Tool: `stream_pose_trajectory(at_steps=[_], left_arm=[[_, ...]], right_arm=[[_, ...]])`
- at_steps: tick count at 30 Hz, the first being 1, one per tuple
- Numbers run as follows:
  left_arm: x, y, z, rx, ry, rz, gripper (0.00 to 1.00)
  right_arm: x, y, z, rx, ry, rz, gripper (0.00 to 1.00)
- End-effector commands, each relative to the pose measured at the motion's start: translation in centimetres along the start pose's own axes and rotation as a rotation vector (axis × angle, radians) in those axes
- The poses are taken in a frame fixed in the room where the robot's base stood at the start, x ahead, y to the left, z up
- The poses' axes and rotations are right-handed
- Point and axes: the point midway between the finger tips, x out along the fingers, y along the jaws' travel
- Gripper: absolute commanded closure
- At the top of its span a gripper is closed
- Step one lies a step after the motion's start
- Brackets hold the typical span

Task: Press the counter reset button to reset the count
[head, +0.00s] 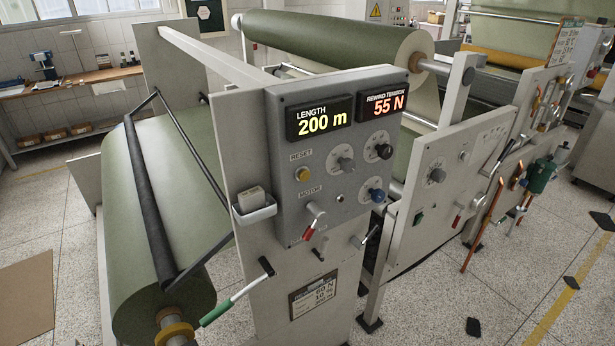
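The machine's grey control panel (290,215) stands upright in the middle of the head view. Its length display (320,119) reads 200 m in yellow digits. The yellow reset button (303,175) sits on the left of the panel, under the label RESET and below the display. A second display (382,107), labelled REWIND TENSION, reads 55 N in red. Neither of my grippers is in view, and nothing covers the button.
Black and blue knobs (375,195) and a red-tipped motor lever (314,219) are near the button. A small holder (254,209) juts from the panel's left edge. A green-handled lever (236,293) sticks out below. A large green roll (150,220) lies to the left.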

Motion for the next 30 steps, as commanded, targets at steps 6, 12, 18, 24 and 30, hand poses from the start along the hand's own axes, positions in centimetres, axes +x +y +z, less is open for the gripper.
stream_pose_trajectory(at_steps=[6,12,18,24,30], left_arm=[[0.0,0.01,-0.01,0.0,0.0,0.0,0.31],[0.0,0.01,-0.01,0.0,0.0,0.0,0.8],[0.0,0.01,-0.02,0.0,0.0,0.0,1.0],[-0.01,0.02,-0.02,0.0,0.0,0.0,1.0],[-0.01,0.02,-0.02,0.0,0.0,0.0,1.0]], right_arm=[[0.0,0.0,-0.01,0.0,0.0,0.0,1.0],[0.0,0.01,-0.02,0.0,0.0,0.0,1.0],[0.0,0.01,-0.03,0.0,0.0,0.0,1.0],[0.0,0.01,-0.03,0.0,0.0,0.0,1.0],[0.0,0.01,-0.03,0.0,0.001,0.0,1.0]])
